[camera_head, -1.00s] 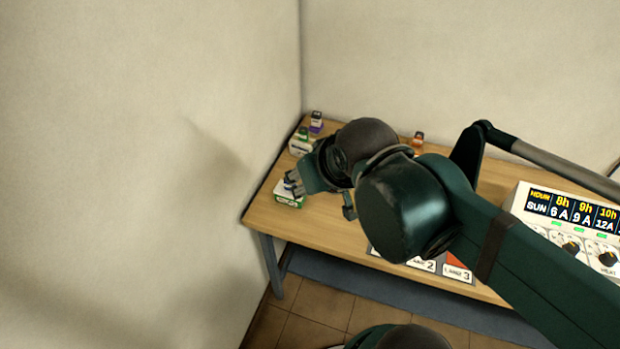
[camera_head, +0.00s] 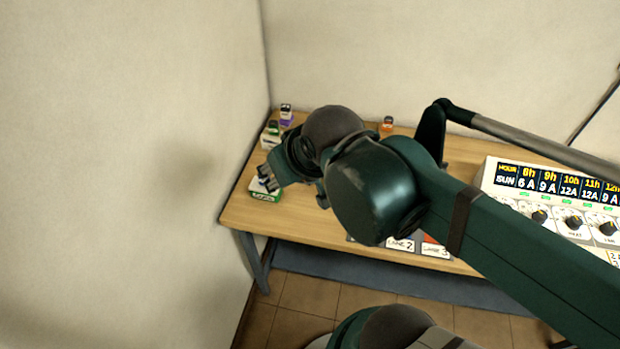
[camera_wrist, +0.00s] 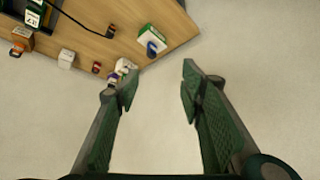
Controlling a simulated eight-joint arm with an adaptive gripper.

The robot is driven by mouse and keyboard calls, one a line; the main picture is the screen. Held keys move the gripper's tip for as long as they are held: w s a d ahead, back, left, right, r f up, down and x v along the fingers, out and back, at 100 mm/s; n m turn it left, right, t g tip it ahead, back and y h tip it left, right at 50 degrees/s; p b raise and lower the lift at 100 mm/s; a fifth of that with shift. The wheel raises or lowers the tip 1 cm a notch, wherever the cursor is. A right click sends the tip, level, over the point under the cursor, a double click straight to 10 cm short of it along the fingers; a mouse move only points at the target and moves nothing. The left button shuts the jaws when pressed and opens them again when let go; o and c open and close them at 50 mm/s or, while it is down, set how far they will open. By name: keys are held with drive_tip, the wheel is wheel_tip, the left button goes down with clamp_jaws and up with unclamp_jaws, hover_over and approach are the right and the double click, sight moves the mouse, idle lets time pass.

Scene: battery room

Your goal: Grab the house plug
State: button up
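Small plugs on holders stand at the left end of the table, and I cannot read which is the house plug. A white, green-labelled holder (camera_head: 264,194) is nearest the front-left table corner. In the wrist view, a white and green holder (camera_wrist: 153,38) carries a blue plug (camera_wrist: 151,48) near the table edge. My gripper (camera_head: 266,179) appears just above the green-labelled holder in the head view and partly hides it. In the wrist view my gripper (camera_wrist: 160,86) is open, with only a pale surface between its fingertips. A purple-and-white item (camera_wrist: 122,68) shows beside the left fingertip.
The wooden table (camera_head: 300,222) meets walls at the left and back. A purple item (camera_head: 286,116), a green item (camera_head: 272,130) and an orange item (camera_head: 387,125) stand toward the back. A control panel (camera_head: 560,200) stands at the right. My arm hides the middle.

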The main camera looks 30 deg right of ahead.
drive_tip(key=shift+c, duration=1.2)
drive_tip(key=shift+w+d, duration=0.1)
drive_tip(key=shift+w, duration=0.05)
drive_tip(key=w+d+f+n+g, duration=0.2)
drive_tip(key=w+d+f+n, duration=0.1)
drive_tip(key=w+d+f, duration=0.3)
drive_tip(key=w+d+f+n+g, duration=0.2)
drive_tip(key=w+d+f+n, duration=0.1)
drive_tip(key=w, duration=0.4)
drive_tip(key=w+d+f+n+g, duration=0.1)
drive_tip(key=d+f, duration=0.2)
drive_tip(key=f, duration=0.1)
drive_tip(key=w+d+f+n+g, duration=0.1)
drive_tip(key=w+d+f, duration=0.1)
drive_tip(key=f, duration=0.3)
drive_tip(key=w+d+f+n+g, duration=0.1)
drive_tip(key=w+d+f, duration=0.1)
drive_tip(key=f, duration=0.3)
drive_tip(key=shift+w+d+f, duration=0.1)
drive_tip(key=shift+d+f, duration=0.1)
drive_tip(key=shift+d, duration=0.6)
drive_tip(key=shift+d+f+n, duration=0.25)
drive_tip(key=shift+f+n, duration=0.15)
drive_tip(key=shift+f, duration=0.2)
